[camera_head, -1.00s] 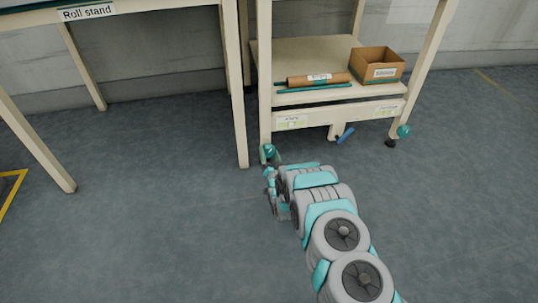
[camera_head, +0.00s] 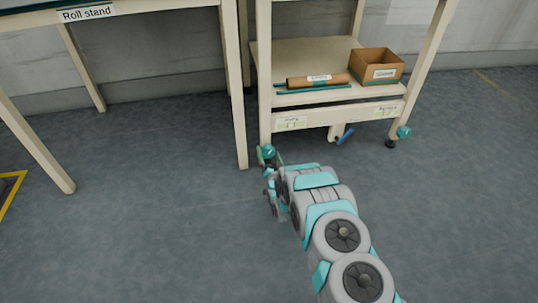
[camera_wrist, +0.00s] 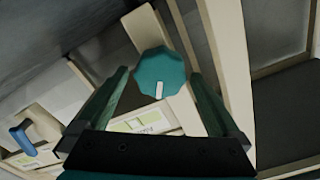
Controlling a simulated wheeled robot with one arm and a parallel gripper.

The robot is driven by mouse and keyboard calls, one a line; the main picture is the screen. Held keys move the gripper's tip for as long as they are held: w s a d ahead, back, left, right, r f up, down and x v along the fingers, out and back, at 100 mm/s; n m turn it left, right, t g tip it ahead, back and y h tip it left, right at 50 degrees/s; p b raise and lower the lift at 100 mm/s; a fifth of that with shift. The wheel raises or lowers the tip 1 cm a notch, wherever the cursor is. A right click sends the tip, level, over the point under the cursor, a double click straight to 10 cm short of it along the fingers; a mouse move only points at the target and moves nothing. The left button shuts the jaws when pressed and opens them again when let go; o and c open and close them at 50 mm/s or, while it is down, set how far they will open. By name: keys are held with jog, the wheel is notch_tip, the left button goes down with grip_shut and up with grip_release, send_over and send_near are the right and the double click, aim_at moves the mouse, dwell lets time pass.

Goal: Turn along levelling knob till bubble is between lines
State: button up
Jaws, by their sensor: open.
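A teal, many-sided knob (camera_head: 268,151) sits at the foot of the cart's near left leg. In the wrist view the knob (camera_wrist: 160,72) shows a white mark pointing toward my gripper. My gripper (camera_wrist: 158,82) is open, with one dark green finger on each side of the knob; I cannot tell whether they touch it. A level vial (camera_head: 291,125) with a small label is on the cart's lower front rail at left. A second vial (camera_head: 384,113) is at right. Both bubbles are too small to read. Another teal knob (camera_head: 403,131) is at the right leg.
The cart's shelf (camera_head: 310,55) holds a brown roll (camera_head: 318,80), a teal bar and an open cardboard box (camera_head: 377,65). A blue-handled lever (camera_head: 345,135) hangs under the rail. The roll stand's leg (camera_head: 241,110) stands close left of my gripper. The floor in front is clear.

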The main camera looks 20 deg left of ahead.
jog(key=p+v, duration=0.1)
jog(key=v, duration=0.6)
jog(key=shift+s+d, duration=0.2)
jog(key=shift+s, duration=0.15)
